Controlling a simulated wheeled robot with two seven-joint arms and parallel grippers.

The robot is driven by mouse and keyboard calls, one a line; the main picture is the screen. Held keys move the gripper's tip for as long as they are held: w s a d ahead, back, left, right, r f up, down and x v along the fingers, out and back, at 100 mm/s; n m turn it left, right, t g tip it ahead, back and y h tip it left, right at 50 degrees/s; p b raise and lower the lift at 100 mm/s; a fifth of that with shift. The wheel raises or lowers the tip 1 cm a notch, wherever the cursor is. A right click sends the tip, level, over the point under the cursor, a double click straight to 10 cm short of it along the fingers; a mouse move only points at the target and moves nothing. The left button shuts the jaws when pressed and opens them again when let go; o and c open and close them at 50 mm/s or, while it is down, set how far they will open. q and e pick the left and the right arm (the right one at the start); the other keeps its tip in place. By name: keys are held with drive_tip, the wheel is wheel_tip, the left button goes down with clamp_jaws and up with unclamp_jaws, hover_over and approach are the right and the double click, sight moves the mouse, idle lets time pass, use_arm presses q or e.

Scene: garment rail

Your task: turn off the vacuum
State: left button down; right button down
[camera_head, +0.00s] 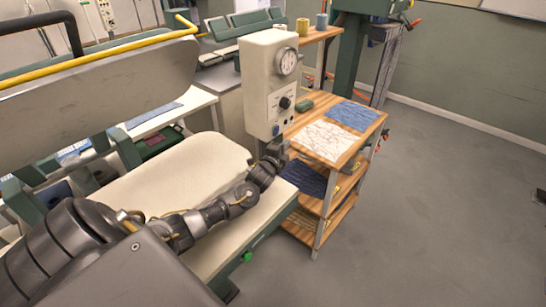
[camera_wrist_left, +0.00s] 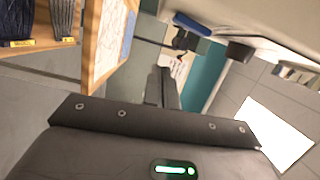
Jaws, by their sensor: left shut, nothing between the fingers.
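A cream control box (camera_head: 269,85) stands upright behind the right end of the padded press bed. It carries a round dial gauge (camera_head: 287,62), a black knob (camera_head: 285,102) and a small blue button (camera_head: 276,130) low on its face. No label readable here names the vacuum. My left gripper (camera_head: 277,148) is just below the box's lower edge, close to the blue button; I cannot tell whether it touches. In the left wrist view its dark fingers (camera_wrist_left: 160,88) are together and empty. My right gripper is out of view.
The cream press bed (camera_head: 185,175) lies under my left arm, with a green button (camera_head: 247,256) on its front edge. The raised press head (camera_head: 110,75) has a yellow bar. A wooden shelf cart (camera_head: 357,148) with folded cloths stands right.

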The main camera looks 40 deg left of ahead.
use_arm(q)
drive_tip(key=b+v, duration=0.2)
drive_tip(key=v, duration=0.7)
drive_tip(key=shift+s+a+f, duration=0.25)
